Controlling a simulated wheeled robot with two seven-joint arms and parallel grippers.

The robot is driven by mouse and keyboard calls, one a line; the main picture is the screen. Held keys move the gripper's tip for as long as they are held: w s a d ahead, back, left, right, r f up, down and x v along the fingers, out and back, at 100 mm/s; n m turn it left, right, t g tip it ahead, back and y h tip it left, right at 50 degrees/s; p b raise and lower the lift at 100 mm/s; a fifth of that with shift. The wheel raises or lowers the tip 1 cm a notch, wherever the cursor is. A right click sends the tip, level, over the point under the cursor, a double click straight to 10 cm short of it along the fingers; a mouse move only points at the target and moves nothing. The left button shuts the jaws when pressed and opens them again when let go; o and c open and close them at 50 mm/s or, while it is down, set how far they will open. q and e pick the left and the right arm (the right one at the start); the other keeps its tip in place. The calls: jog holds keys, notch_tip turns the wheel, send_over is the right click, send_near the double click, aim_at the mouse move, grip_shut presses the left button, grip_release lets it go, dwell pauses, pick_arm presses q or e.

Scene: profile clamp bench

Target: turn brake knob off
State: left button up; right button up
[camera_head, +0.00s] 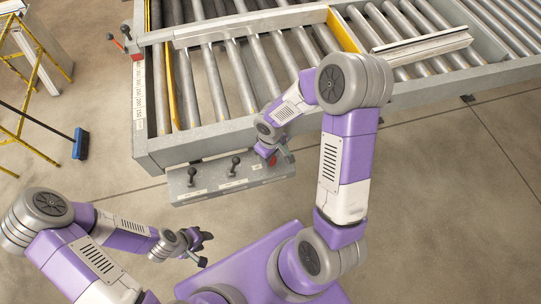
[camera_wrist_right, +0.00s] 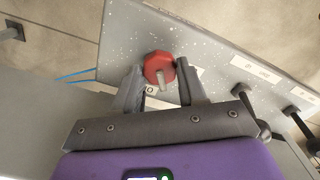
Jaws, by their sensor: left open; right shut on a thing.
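The red brake knob (camera_wrist_right: 159,66) is a faceted cap with a pale pointer bar, on the speckled grey control panel (camera_wrist_right: 215,50). In the head view a bit of the knob (camera_head: 271,160) shows at the right end of the panel (camera_head: 215,190). My right gripper (camera_wrist_right: 161,78) has one finger on each side of the knob and is shut on it; the exact finger contact is partly hidden. In the head view the right gripper (camera_head: 279,155) is at the panel's right end. My left gripper (camera_head: 204,250) is open and empty, in front of and below the panel.
Two black-knobbed levers (camera_head: 234,166) (camera_head: 191,177) stand on the panel left of the knob. The roller conveyor (camera_head: 240,80) lies behind, with a metal profile (camera_head: 425,45) on it at right. A blue broom (camera_head: 81,144) is at far left. Floor right of my right arm is clear.

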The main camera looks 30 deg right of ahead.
jog(key=n, duration=0.5)
jog(key=shift+n+p, duration=0.3)
jog(key=n+p, duration=0.1)
jog(key=n, duration=0.4)
jog(key=shift+n, duration=0.4)
jog(key=o, duration=1.1)
jog(key=shift+c, duration=0.2)
jog(key=shift+r, duration=0.15)
notch_tip(320, 180, up, 7)
jog(key=shift+r+p, duration=0.2)
jog(key=shift+p, duration=0.75)
